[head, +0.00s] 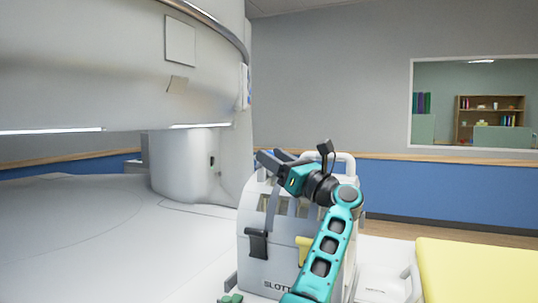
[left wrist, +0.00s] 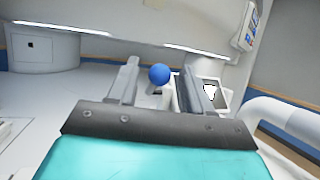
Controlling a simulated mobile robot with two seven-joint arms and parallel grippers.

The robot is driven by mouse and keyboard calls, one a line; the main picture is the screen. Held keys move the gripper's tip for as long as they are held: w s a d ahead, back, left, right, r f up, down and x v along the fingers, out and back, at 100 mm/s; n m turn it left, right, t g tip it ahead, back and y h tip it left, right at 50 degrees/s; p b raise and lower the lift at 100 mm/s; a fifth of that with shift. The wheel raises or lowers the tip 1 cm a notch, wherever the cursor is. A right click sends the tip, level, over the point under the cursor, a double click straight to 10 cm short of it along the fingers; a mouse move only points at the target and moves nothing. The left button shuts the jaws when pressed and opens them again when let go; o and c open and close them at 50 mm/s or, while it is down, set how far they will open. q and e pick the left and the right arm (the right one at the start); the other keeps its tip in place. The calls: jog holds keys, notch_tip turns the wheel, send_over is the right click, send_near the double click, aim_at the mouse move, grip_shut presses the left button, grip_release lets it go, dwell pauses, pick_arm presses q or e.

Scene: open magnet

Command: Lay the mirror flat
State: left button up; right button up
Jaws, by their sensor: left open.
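My left gripper (head: 270,158) is teal with dark fingers and is held at the top of a white slotted housing (head: 268,225). In the left wrist view the left gripper (left wrist: 157,82) is open, its fingers spread on either side of a blue ball (left wrist: 159,75) on a pale stalk. I see no contact between the fingers and the ball. A small framed panel (left wrist: 212,91) with a bright patch shows behind the right-hand finger; it may be the mirror, but I cannot tell for sure or read its tilt. The ball is hidden in the head view. My right gripper is out of view.
The big white magnet (head: 110,65) overhangs a broad pale lower surface (head: 70,215) at the left. A black latch (head: 257,243) and a yellow latch (head: 303,250) are on the housing's front. A yellow pad (head: 480,275) lies at the lower right.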

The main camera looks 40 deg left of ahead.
pick_arm(q)
jog(key=shift+x, duration=0.95)
jog(key=shift+f, duration=0.1)
grip_shut()
